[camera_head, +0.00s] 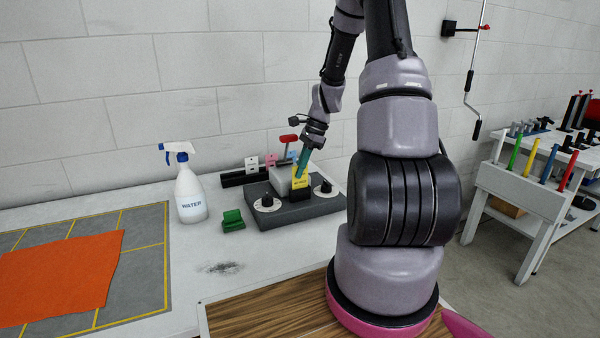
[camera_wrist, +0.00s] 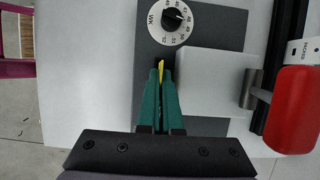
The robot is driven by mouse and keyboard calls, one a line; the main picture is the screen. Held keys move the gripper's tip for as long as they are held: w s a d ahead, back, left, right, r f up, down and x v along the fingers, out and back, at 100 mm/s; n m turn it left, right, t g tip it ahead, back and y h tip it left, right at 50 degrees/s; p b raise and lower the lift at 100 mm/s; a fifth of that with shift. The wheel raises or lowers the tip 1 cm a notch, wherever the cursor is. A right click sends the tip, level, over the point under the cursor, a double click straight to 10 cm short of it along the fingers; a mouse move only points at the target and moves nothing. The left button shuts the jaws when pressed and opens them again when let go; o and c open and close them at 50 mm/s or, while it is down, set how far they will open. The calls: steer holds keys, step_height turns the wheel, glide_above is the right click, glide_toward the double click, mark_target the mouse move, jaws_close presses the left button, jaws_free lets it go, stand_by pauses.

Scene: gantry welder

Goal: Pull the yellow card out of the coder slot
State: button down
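The yellow card (camera_head: 300,179) stands upright in the black slot of the coder, with its lower edge hidden there. The coder (camera_head: 317,207) is a grey box with a round dial on each side and a light block behind the slot. My gripper (camera_head: 301,167) comes down from above onto the card's upper part. In the wrist view, its teal fingers (camera_wrist: 160,75) are close together, with the thin yellow edge of the card (camera_wrist: 161,66) between their tips. The fingers look shut on the card. One dial (camera_wrist: 171,24) shows above the fingertips in that view.
A red-handled lever (camera_head: 289,138) and a dark rail with small tags stand behind the coder. A white spray bottle (camera_head: 190,192) and a green block (camera_head: 232,220) are to its left. An orange cloth (camera_head: 60,275) lies on a grey mat further left.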

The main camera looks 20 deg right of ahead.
steer(key=shift+r, duration=1.75)
steer(key=shift+r, duration=0.25)
